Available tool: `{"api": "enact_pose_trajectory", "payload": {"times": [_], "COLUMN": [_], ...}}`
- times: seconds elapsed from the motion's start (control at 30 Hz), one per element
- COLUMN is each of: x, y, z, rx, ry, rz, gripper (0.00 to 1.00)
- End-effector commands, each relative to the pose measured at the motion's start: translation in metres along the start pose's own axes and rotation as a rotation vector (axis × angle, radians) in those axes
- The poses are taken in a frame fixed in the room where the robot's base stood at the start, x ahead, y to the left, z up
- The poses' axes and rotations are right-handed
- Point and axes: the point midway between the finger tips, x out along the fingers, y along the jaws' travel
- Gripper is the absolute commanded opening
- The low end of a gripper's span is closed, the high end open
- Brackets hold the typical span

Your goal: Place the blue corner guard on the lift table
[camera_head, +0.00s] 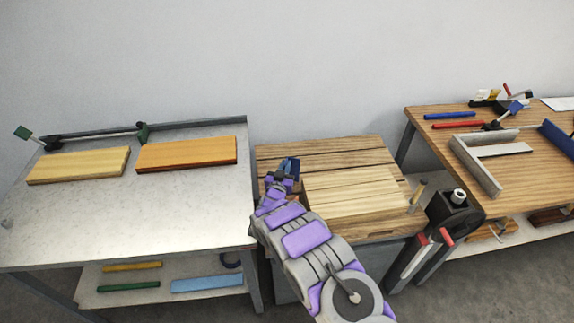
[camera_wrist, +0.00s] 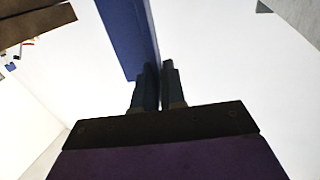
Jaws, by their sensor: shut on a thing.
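My gripper (camera_head: 280,179) is shut on the blue corner guard (camera_wrist: 128,38), which in the wrist view is a long, flat blue piece with a folded edge between the fingertips (camera_wrist: 158,82). In the head view the blue corner guard (camera_head: 291,166) shows small above the gripper, over the left part of the middle table. It looks held up off the surface, but I cannot tell its height. The middle table (camera_head: 325,150) has a slatted wooden top on a grey base and may be the lift table. My arm hides part of its front.
Pale boards (camera_head: 350,190) lie on the middle table. A left bench (camera_head: 120,215) carries a yellow board (camera_head: 78,165) and an orange board (camera_head: 187,154). A wooden workbench (camera_head: 430,150) at right holds tools and grey angle pieces (camera_head: 475,165). A black device (camera_head: 455,213) stands between them.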

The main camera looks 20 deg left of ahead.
Motion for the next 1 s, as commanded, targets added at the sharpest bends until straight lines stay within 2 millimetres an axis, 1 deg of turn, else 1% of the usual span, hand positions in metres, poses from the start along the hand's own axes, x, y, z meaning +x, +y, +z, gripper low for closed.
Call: {"api": "enact_pose_trajectory", "payload": {"times": [0.03,0.1,0.3,0.47,0.7,1.0], "x": [0.0002,0.0001,-0.0006,-0.0003,0.0001,-0.0002], "y": [0.0002,0.0011,0.0051,0.0036,0.0003,0.004], "z": [0.0047,0.0068,0.0057,0.0062,0.0099,0.0139], "rx": [0.0,0.001,0.005,0.003,0.002,0.004], "ry": [0.0,0.001,0.001,0.001,0.001,0.001], "rz": [0.0,0.0,0.001,0.0,0.0,0.001], "gripper": [0.0,0.0,0.0,0.0,0.0,0.0]}}
